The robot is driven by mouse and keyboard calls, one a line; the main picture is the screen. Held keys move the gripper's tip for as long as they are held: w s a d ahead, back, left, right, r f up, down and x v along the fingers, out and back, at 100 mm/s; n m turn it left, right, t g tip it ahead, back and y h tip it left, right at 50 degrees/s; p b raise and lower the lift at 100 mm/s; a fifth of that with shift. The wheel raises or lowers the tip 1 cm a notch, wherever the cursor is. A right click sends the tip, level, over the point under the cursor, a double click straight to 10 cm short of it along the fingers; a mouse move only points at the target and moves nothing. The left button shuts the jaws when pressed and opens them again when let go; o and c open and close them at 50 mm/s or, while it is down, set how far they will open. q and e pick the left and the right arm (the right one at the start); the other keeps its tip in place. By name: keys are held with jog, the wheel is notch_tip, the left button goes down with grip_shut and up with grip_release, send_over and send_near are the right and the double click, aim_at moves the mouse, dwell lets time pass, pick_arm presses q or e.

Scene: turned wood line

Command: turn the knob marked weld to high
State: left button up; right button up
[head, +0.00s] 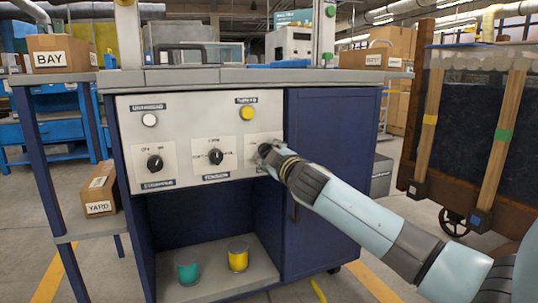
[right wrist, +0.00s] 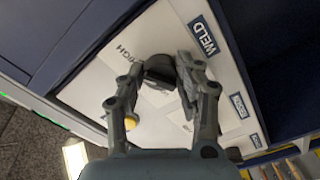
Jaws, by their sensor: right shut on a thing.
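The knob marked weld (right wrist: 157,66) is dark and round, on a white dial plate (right wrist: 105,68) with a blue WELD label (right wrist: 203,38). Part of the word HIGH shows on the plate near the knob; where the knob points cannot be told. My right gripper (right wrist: 160,76) has a finger on each side of the knob and is shut on it. In the head view my right gripper (head: 268,152) is at the right end of the pale panel (head: 190,107) and hides most of this knob. My left gripper is not in view.
Two more black knobs (head: 215,156) (head: 154,163) sit left on the panel, below a white button (head: 149,120) and a yellow button (head: 247,113). A blue cabinet door (head: 325,130) is right of the panel. Green (head: 187,272) and yellow (head: 238,258) containers stand on the shelf below.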

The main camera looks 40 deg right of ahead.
jog(key=shift+f, duration=0.15)
jog(key=o, duration=1.1)
jog(key=shift+o, duration=0.2)
jog(key=v, duration=1.2)
